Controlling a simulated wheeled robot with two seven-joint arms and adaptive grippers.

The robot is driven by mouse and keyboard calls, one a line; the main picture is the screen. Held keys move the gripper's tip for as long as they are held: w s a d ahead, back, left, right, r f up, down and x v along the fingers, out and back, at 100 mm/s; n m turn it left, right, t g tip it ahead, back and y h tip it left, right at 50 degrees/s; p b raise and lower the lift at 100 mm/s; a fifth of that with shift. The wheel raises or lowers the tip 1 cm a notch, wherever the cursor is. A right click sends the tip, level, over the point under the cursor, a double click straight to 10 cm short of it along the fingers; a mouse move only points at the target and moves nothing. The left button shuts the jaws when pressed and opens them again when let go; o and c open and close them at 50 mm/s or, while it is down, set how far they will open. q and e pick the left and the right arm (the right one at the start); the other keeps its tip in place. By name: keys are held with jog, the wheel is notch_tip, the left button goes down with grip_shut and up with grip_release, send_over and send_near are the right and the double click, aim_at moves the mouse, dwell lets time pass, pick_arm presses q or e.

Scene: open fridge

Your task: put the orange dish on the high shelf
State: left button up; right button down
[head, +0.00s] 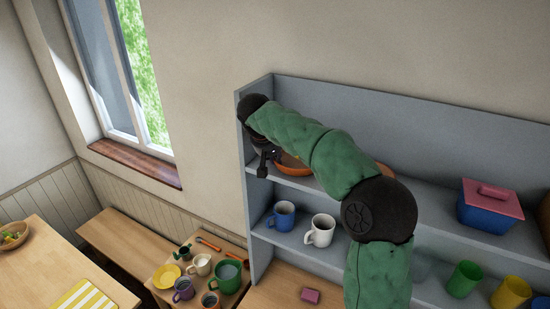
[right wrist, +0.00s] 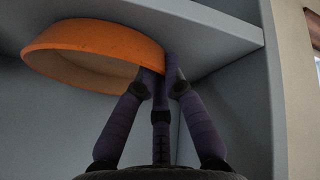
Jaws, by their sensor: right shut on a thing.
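The orange dish (head: 291,164) is at the left end of the upper shelf (head: 300,183), partly hidden behind my green-sleeved right arm. My right gripper (head: 264,160) is at the dish's left side, by the unit's left side wall. In the right wrist view, the fingers of the right gripper (right wrist: 166,72) are shut on the rim of the orange dish (right wrist: 90,48), which extends to the left of them. I cannot tell whether the dish touches the shelf board. My left gripper is not in view.
A blue box with a pink lid (head: 491,200) stands further right on the upper shelf. Below are a blue mug (head: 283,216), a white mug (head: 320,230), a green cup (head: 465,279) and a yellow cup (head: 511,293). A low table at left holds several cups and a yellow plate (head: 166,276).

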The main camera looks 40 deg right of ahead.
jog(key=shift+f, duration=0.15)
jog(key=c, duration=1.3)
grip_release()
jog(key=v, duration=1.2)
jog(key=shift+a, duration=0.1)
